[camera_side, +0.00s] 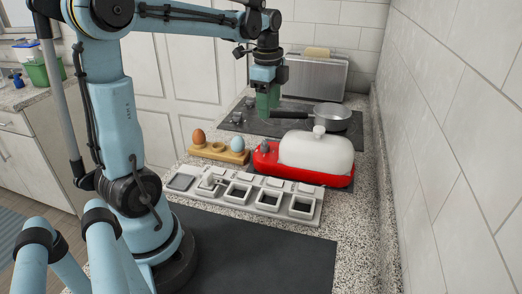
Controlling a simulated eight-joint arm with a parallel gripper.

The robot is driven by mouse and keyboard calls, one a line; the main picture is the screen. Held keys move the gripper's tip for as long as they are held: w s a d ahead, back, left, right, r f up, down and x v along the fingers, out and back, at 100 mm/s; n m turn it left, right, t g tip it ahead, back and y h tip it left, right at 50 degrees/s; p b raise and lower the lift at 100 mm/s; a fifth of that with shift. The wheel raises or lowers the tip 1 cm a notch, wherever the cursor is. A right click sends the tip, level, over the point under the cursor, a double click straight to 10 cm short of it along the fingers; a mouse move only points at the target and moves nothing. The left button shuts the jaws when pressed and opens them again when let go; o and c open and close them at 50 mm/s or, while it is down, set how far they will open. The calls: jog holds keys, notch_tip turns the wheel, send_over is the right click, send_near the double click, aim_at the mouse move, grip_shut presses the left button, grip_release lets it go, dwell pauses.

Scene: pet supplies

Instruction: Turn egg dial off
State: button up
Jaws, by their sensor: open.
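The egg cooker (305,173) has a red base and a whitish domed lid (316,153) with a knob on top. It stands on the counter right of centre. A small grey dial (264,148) shows at the left end of its red base; its setting is too small to read. My gripper (268,112) points down with green fingers, above the dial and apart from the cooker. It is open, and nothing shows between the fingers.
A wooden holder (219,154) with a brown egg (198,136) and a pale blue egg (237,144) stands left of the cooker. A pan (332,117) sits behind on the dark cooktop (237,118), near a metal toaster (315,77). A grey compartment tray (245,195) lies in front.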

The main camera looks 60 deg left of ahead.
aim_at(265, 141)
jog(key=shift+m+g, duration=0.3)
jog(key=shift+m, duration=0.3)
jog(key=f, duration=0.4)
jog(key=a+f, duration=0.1)
jog(key=f, duration=0.3)
jog(key=a+f, duration=0.1)
jog(key=f, duration=0.3)
jog(key=shift+f, duration=0.15)
grip_shut()
